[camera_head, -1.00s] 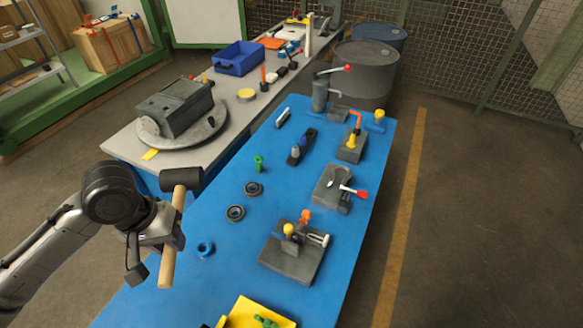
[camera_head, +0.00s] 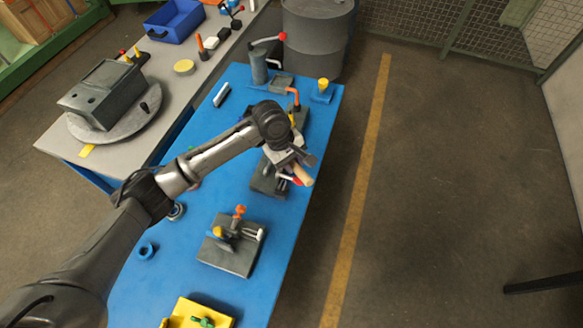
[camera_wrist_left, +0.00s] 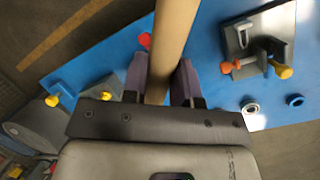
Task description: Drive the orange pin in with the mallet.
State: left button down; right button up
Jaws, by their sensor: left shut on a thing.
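My left gripper (camera_head: 292,159) is shut on the wooden handle of the mallet (camera_head: 303,176), above the right side of the blue table. Only the handle's end shows in the head view; the mallet's dark head is hidden. In the left wrist view the handle (camera_wrist_left: 172,40) passes between the two fingers (camera_wrist_left: 160,82). An orange piece, seemingly the pin (camera_head: 239,212), stands up at the back of a dark grey fixture (camera_head: 228,256) with a yellow knob and a pale lever. It also shows in the left wrist view (camera_wrist_left: 227,67). The mallet is apart from it. My right gripper is not in view.
A second dark fixture (camera_head: 265,183) lies under my left gripper, partly hidden. A blue ring (camera_head: 147,250) and a yellow tray (camera_head: 190,313) are nearer on the blue table (camera_head: 250,288). A press with a red-knobbed lever (camera_head: 258,66) stands at the back.

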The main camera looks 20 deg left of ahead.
pick_arm(q)
notch_tip(320, 180, down, 9)
jog(key=s+a+n+t+h+p, duration=0.1)
jog(key=n+p, duration=0.3)
jog(key=n, duration=0.4)
jog(key=shift+s+f+t+p, duration=0.15)
jog(key=shift+s+t+p, duration=0.3)
jog(key=shift+t, duration=0.35)
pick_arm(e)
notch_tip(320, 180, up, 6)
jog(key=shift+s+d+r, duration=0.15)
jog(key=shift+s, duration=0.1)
pick_arm(q)
jog(key=shift+a, duration=0.1)
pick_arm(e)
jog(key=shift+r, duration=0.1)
pick_arm(q)
notch_tip(320, 180, down, 9)
jog(key=b, duration=0.3)
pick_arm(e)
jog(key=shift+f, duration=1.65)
